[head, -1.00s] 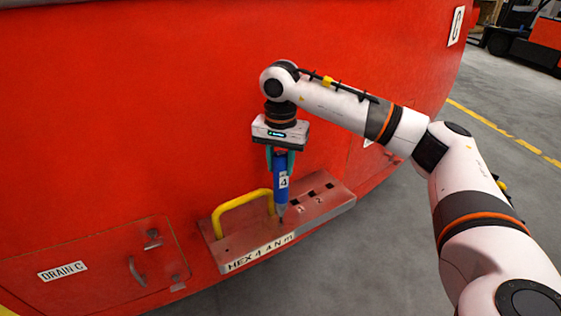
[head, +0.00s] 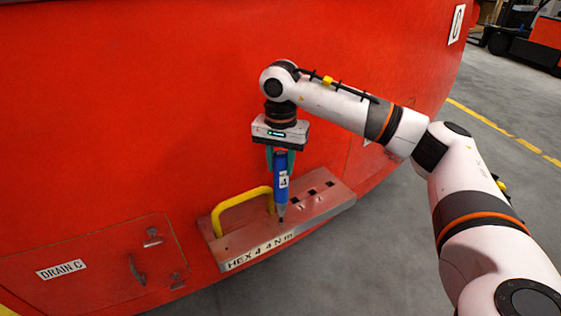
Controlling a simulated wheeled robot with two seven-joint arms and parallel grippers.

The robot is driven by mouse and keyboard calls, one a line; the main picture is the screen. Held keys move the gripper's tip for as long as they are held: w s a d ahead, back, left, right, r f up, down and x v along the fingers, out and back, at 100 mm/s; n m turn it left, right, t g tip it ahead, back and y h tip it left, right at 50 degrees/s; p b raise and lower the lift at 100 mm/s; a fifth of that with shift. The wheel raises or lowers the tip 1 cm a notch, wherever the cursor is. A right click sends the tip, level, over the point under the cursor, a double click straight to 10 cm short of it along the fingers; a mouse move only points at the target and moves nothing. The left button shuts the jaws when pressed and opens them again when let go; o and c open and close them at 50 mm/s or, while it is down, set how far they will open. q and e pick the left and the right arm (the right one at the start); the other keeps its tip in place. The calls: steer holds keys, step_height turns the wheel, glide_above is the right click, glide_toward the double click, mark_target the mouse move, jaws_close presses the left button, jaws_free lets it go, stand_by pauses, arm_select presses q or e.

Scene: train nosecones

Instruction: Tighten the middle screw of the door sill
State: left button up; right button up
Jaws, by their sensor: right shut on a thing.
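The door sill (head: 325,207) is a grey metal step on the red train nose, with a "HEX 4 4 Nm" label on its front edge. My right gripper (head: 281,158) is shut on a blue screwdriver (head: 281,182) marked 4. The screwdriver points down, close to upright, with its tip at the middle of the sill's top. The tip appears to touch the sill there; the screw under it is too small or hidden to tell. My left gripper is not in view.
A yellow handle (head: 236,199) rises from the sill just left of the screwdriver. Dark square slots (head: 312,192) lie to its right. A "DRAIN C" hatch (head: 100,268) is at lower left. Open grey floor lies to the right, with a forklift (head: 510,30) far back.

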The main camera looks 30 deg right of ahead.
mark_target(280, 153)
steer(key=shift+f+b, duration=0.4)
steer(key=shift+b, duration=0.25)
stand_by(1.8)
steer(key=shift+w+r+p, duration=0.1)
steer(key=shift+r+p, duration=0.5)
steer(key=shift+r, duration=0.15)
steer(key=shift+r+p, duration=1.35)
steer(key=shift+r, duration=0.7)
